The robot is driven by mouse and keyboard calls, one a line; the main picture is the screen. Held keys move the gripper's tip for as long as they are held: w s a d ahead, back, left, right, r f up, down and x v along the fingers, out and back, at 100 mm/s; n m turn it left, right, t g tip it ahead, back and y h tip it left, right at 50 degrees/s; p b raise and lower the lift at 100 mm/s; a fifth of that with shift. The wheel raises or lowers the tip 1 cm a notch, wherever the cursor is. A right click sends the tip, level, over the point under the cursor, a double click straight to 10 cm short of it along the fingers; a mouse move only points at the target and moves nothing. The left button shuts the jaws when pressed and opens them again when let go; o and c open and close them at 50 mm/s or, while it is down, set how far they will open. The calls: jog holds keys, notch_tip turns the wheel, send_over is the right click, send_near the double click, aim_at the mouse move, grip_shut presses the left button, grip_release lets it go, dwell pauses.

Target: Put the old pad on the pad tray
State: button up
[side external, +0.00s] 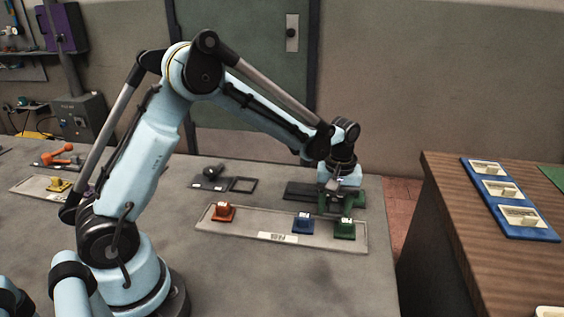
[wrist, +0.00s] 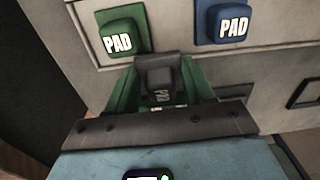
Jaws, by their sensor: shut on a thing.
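My gripper (side external: 340,203) has green fingers and is at the right end of the grey table, just behind a long pale tray (side external: 250,230). In the wrist view my gripper (wrist: 160,98) is shut on a dark grey pad (wrist: 160,78), with faint lettering at its lower end. I take this as the old pad; in the side view the fingers mostly hide it. The tray holds an orange pad (side external: 224,212), a blue pad (side external: 303,223) and a green pad (side external: 345,229). The green pad (wrist: 121,32) and blue pad (wrist: 229,22) also show in the wrist view.
A dark flat plate (side external: 298,191) lies beside my gripper. A black device (side external: 210,178) and an empty dark frame (side external: 243,185) stand behind the tray. Another pale tray (side external: 30,187) with a yellow pad is far left. A wooden bench (side external: 450,240) stands right, across a gap.

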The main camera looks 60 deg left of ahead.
aim_at(336, 202)
jog(key=shift+f, duration=0.3)
jog(key=o, duration=1.1)
jog(key=shift+o, duration=0.2)
notch_tip(336, 202, up, 12)
jog(key=f, duration=0.1)
jog(key=s+r+m+t, duration=0.2)
jog(key=s+m+t, duration=0.4)
jog(key=s, duration=0.9)
jog(key=m, duration=0.2)
jog(key=shift+d+r+m+t, duration=0.3)
jog(key=shift+d+r+m, duration=0.1)
jog(key=shift+o, duration=0.5)
jog(key=shift+s+f+m+t, duration=0.4)
jog(key=shift+s+f, duration=0.1)
